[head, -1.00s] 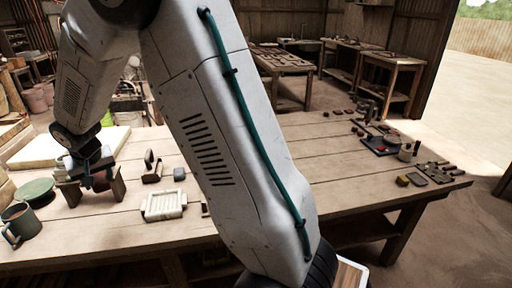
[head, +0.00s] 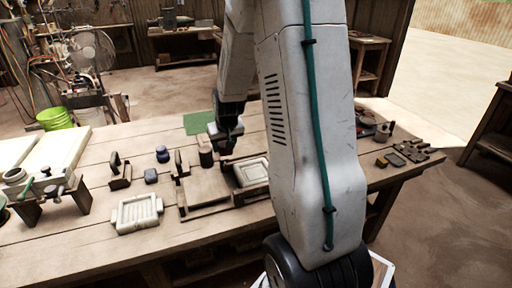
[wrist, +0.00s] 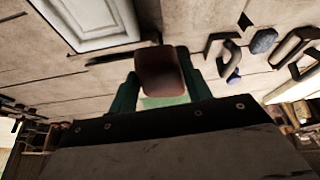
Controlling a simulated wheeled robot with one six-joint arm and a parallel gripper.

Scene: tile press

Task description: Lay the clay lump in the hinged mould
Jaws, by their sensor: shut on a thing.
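The clay lump (wrist: 160,72) is a reddish-brown block held between the green fingers of my gripper (wrist: 158,84) in the wrist view. In the head view my gripper (head: 227,143) is above the table beside the mould; the lump is hard to make out there. What looks like the hinged mould (head: 208,208) lies open on the table, with a shallow wooden part at left and a pale framed panel (head: 251,171) at right. The panel also shows at the upper left of the wrist view (wrist: 92,24). The lump appears apart from the mould. My arm hides the mould's right side.
A dark cylinder (head: 206,156), blue-grey lumps (head: 162,154) and a green mat (head: 198,123) are close by. A wooden stand (head: 50,198) is at far left. Small blocks (head: 407,153) lie at right. Bare planks show between.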

